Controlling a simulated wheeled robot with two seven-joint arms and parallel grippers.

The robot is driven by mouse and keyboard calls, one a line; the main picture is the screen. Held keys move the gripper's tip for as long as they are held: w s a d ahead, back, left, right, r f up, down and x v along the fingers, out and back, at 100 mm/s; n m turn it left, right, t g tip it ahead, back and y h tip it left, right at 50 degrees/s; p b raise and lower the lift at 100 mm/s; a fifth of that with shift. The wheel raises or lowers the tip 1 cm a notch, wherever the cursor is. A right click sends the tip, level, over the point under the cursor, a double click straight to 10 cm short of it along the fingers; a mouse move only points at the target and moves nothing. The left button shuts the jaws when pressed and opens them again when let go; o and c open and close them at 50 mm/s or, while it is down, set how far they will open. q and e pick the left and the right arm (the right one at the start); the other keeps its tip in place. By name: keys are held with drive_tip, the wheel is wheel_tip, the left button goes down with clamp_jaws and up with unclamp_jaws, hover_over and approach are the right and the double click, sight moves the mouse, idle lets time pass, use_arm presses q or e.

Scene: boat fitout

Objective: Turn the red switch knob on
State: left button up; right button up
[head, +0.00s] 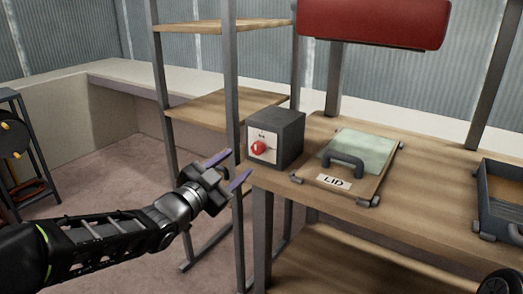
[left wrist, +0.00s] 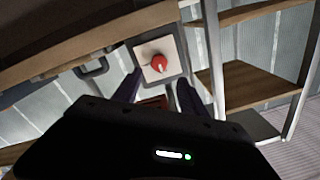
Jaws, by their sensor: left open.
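The red switch knob (head: 258,147) sits on a pale plate on the front of a dark grey box (head: 288,137), which stands at the left end of the wooden bench. In the left wrist view the knob (left wrist: 159,63) shows beyond my fingers, near the middle of its pale plate (left wrist: 148,48). My left gripper (head: 228,168) is open and empty, in front of and slightly left of the box, apart from the knob. Its two purple fingers also show in the left wrist view (left wrist: 158,92). My right gripper is not clearly in view.
On the bench (head: 312,196), right of the box, lies a panel marked LID (head: 374,151) with a dark handle (head: 343,160). A dark tray (head: 500,214) is at the far right. A shelf rack (head: 232,70) stands left of the box. A red cylinder (head: 375,22) hangs above.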

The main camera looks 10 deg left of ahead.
sight(256, 151)
use_arm(q)
drive_tip(key=shift+f+n, duration=0.15)
drive_tip(key=shift+n, duration=0.75)
drive_tip(key=b+x, duration=0.1)
drive_tip(key=x, duration=0.6)
drive_tip(key=shift+w+d, duration=0.15)
drive_tip(key=shift+w, duration=0.2)
clamp_jaws()
